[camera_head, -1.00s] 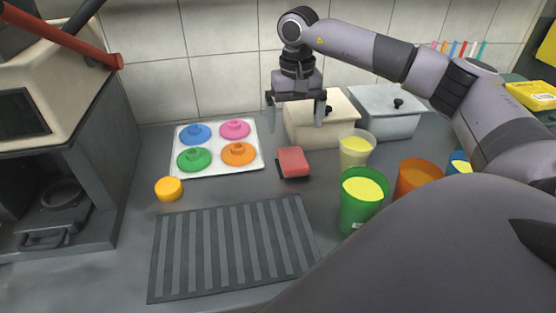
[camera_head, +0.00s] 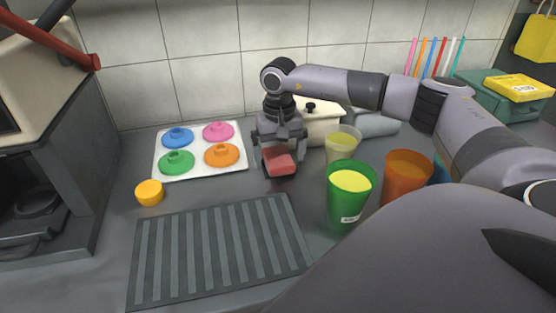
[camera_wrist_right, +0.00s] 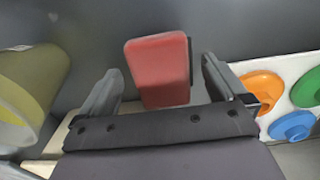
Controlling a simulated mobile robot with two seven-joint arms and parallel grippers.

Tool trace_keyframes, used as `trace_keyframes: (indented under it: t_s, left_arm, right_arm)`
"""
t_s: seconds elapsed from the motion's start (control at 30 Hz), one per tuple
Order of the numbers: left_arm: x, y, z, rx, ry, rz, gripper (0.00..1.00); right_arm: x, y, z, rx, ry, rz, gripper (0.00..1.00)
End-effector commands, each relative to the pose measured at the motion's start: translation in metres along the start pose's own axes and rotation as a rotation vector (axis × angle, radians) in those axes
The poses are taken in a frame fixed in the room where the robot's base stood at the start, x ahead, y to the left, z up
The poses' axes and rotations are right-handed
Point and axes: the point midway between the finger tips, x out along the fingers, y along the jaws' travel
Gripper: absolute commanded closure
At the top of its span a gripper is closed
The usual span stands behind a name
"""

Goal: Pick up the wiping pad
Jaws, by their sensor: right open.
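The wiping pad (camera_head: 279,162) is a small red block with a dark underside, lying on the grey counter between the lid tray and the cups. My right gripper (camera_head: 277,160) points down over it, with the fingers spread to either side. In the right wrist view the red pad (camera_wrist_right: 158,66) sits between the two open fingers of the right gripper (camera_wrist_right: 160,85), with a gap on each side. The fingers do not appear to press on it. My left gripper is not in view.
A white tray (camera_head: 200,172) with colored lids stands left of the pad. A pale yellow cup (camera_head: 342,146), a green cup (camera_head: 348,205) and an orange cup (camera_head: 407,181) stand to the right. A ribbed mat (camera_head: 215,250) lies in front. A cream box (camera_head: 322,124) is behind.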

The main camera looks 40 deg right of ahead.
Motion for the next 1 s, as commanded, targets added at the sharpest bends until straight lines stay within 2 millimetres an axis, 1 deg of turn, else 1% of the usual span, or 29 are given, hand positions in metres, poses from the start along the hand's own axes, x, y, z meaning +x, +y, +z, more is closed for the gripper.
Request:
trace_keyframes:
  t_s: [0.13, 0.17, 0.2, 0.27, 0.3, 0.37, 0.63, 0.77, 0.83, 1.0]
  left_arm:
    - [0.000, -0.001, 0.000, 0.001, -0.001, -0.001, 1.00]
    - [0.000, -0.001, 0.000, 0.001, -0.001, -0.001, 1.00]
    - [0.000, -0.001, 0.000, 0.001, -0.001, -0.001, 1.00]
    - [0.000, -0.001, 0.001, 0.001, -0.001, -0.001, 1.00]
    - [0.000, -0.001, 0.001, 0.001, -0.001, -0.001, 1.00]
    - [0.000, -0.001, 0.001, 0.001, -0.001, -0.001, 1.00]
    - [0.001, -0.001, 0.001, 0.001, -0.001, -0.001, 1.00]
    - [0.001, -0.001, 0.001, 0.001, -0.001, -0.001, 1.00]
    - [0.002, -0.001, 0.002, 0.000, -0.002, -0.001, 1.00]
    - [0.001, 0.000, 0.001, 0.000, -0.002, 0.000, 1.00]
  right_arm:
    - [0.000, 0.000, 0.000, 0.000, 0.000, 0.000, 0.01]
    - [0.000, 0.000, 0.000, 0.000, 0.000, 0.000, 0.11]
    - [0.000, 0.000, 0.000, 0.000, 0.000, 0.000, 0.24]
    - [0.000, 0.000, 0.000, 0.000, 0.000, 0.000, 0.43]
    - [0.000, 0.000, 0.000, 0.000, 0.000, 0.000, 0.56]
    - [0.000, 0.000, 0.000, 0.000, 0.000, 0.000, 0.75]
    - [-0.001, -0.001, 0.000, -0.001, 0.000, 0.000, 0.75]
    - [-0.005, -0.003, 0.003, -0.002, 0.001, -0.002, 0.75]
    - [-0.009, -0.006, 0.006, -0.003, 0.002, -0.001, 0.75]
    - [-0.037, -0.006, 0.005, 0.000, 0.004, -0.002, 0.75]
